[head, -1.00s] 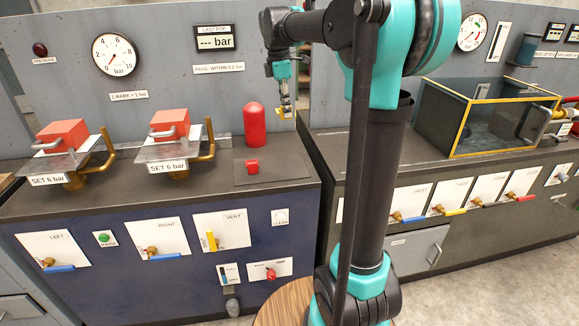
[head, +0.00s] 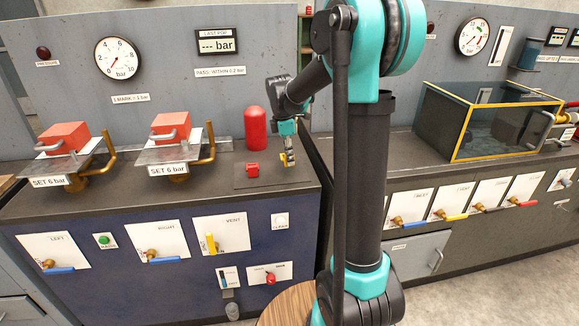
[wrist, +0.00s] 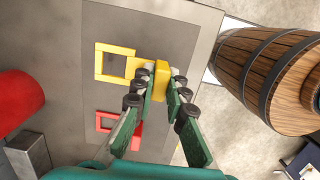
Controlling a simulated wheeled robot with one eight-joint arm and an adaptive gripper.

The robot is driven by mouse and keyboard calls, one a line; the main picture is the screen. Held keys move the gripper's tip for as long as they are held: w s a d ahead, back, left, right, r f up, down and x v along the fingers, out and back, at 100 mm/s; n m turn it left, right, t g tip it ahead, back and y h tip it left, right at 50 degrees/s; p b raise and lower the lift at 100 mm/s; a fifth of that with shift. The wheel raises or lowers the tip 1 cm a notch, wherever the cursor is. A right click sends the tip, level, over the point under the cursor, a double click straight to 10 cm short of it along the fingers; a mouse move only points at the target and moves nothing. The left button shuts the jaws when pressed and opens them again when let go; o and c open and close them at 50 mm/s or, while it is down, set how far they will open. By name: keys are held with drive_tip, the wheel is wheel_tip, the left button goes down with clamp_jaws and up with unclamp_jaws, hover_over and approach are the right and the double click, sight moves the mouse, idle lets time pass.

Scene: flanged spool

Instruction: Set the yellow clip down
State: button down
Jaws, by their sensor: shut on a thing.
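The yellow clip (wrist: 162,82) is between the fingertips of my gripper (wrist: 160,76) in the wrist view. A yellow open frame, seemingly part of it, extends to the left. In the head view my gripper (head: 288,154) points down with the yellow clip (head: 290,161) at its tip, over the right part of a dark mat (head: 272,180). I cannot tell whether the clip touches the mat. A red clip (head: 252,170) lies on the mat to the left; it also shows in the wrist view (wrist: 120,126), partly hidden by a finger.
A red cylinder (head: 255,128) stands behind the mat. Two brass fittings with red blocks (head: 170,126) stand further left on the bench. The bench's right edge is close to my gripper. In the wrist view a wooden barrel (wrist: 265,75) stands beyond that edge.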

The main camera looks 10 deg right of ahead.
drive_tip(key=shift+f, duration=1.85)
drive_tip(key=shift+f, duration=0.15)
drive_tip(key=c, duration=1.5)
unclamp_jaws()
drive_tip(key=shift+c, duration=0.2)
drive_tip(key=r, duration=0.4)
drive_tip(key=a+r, duration=0.1)
drive_tip(key=r, duration=0.7)
drive_tip(key=shift+s+a, duration=0.1)
drive_tip(key=shift+a, duration=0.05)
drive_tip(key=s+d+f+m+t, duration=0.2)
drive_tip(key=s+f+m, duration=0.7)
drive_tip(key=s, duration=0.3)
drive_tip(key=s+d+f+m+t+y, duration=0.1)
drive_tip(key=s+d+f+m+t, duration=0.1)
drive_tip(key=s+f+m, duration=0.7)
drive_tip(key=s, duration=0.4)
drive_tip(key=shift+s+d+f, duration=0.15)
drive_tip(key=shift+d+f, duration=0.05)
drive_tip(key=shift+d, duration=0.15)
